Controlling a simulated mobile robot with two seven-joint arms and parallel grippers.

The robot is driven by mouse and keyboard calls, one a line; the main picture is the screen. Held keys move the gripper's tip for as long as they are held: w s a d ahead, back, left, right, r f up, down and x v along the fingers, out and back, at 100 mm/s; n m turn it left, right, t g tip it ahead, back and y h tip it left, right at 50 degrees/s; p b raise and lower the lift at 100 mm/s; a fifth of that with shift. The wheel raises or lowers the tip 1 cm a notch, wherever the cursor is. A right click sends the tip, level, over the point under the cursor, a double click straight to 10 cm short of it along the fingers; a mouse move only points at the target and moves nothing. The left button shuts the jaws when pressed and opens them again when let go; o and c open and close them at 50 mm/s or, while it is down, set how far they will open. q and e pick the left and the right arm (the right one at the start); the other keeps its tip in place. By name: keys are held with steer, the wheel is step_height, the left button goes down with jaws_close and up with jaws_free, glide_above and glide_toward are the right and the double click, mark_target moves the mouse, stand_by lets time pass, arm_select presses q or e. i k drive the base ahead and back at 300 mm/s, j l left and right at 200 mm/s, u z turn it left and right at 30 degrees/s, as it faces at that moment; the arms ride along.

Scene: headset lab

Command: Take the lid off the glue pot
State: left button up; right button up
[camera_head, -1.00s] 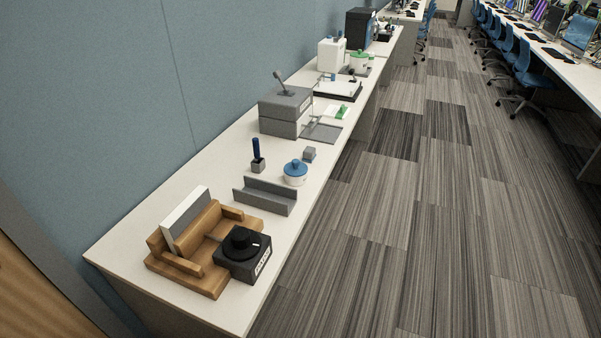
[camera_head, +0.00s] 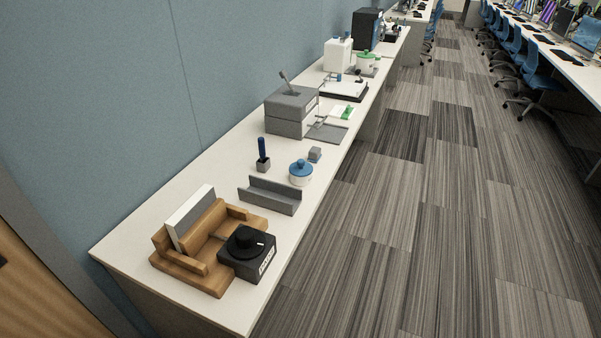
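A small white pot (camera_head: 300,181) stands on the long white bench, with a blue knobbed lid (camera_head: 301,167) sitting on it. Farther along the bench is another white pot (camera_head: 364,68) with a green lid (camera_head: 367,57) on it. I cannot tell from the picture which of the two is the glue pot. Neither of my grippers is in view.
On the bench (camera_head: 219,306) are a wooden stand (camera_head: 188,270), a black knobbed box (camera_head: 248,255), a grey channel block (camera_head: 270,195), a blue-handled tool in a holder (camera_head: 262,155), and a grey box (camera_head: 290,110). A blue wall (camera_head: 110,100) runs behind. The carpeted floor (camera_head: 420,240) to the right is clear.

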mark_target(300, 168)
steer(key=k+u, duration=0.1)
steer(key=k, duration=0.5)
steer(key=k+j+u, duration=0.1)
steer(key=k, duration=0.5)
steer(key=u, duration=1.4)
steer(key=l+u, duration=0.1)
steer(key=u, duration=1.1)
steer(key=k+l, duration=0.1)
steer(key=l, duration=0.35)
steer(key=k+l, duration=0.15)
steer(key=l, duration=0.25)
steer(key=k+l, duration=0.1)
steer(key=l, duration=0.35)
steer(key=k+l, duration=0.15)
steer(key=l, duration=0.25)
steer(key=k+l, duration=0.1)
steer(key=l, duration=0.35)
steer(key=k+l, duration=0.1)
steer(key=l, duration=0.35)
steer(key=k+l, duration=0.15)
steer(key=l, duration=0.25)
steer(key=k+l, duration=0.1)
steer(key=l, duration=0.35)
